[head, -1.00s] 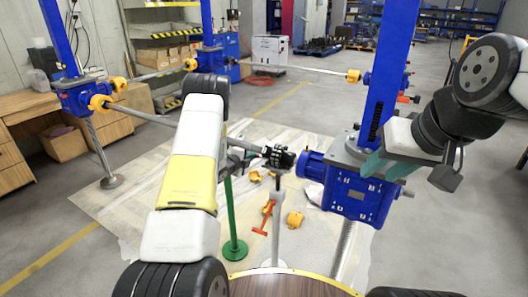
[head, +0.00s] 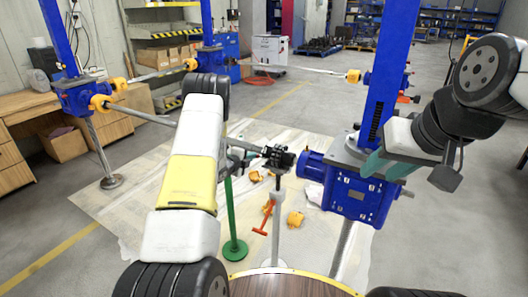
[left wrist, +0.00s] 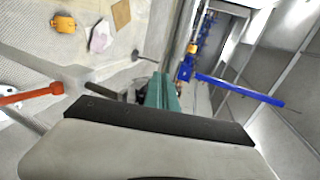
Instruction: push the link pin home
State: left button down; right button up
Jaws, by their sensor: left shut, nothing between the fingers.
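A dark coupling (head: 278,158) sits on a grey stand at the centre of the head view, just left of the blue gearbox (head: 358,195) and its round blue motor end. A grey shaft runs from the upper left toward it. I cannot make out the link pin. My left arm comes up in front of the shaft and hides most of its gripper in the head view. In the left wrist view my left gripper (left wrist: 164,92) shows teal fingers, shut and empty. My right gripper (head: 373,165) has teal fingers beside the gearbox top; their gap is not clear.
A green stand (head: 236,248) rises left of the coupling. Orange parts (head: 295,219) and a red-orange tool (head: 265,217) lie on the floor sheet. Blue screw jacks (head: 85,94) with orange couplings stand at the back left. A wooden desk (head: 25,120) is at the far left.

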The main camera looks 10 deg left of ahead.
aim_at(268, 158)
pick_arm(q)
jog(key=shift+d, duration=0.1)
dwell(0.6)
jog(key=shift+s+d, duration=0.25)
jog(key=shift+d, duration=0.5)
jog(key=shift+s+d, duration=0.3)
jog(key=shift+d, duration=0.4)
jog(key=shift+s+d, duration=0.25)
jog(key=shift+d, duration=0.5)
jog(key=shift+s+d+f, duration=0.1)
jog(key=shift+s+d, duration=0.05)
jog(key=shift+d, duration=0.3)
dwell(0.7)
jog(key=shift+a, duration=0.35)
jog(key=shift+a, duration=0.1)
jog(key=shift+v, duration=2.95)
jog(key=shift+a, duration=0.2)
jog(key=shift+r, duration=0.2)
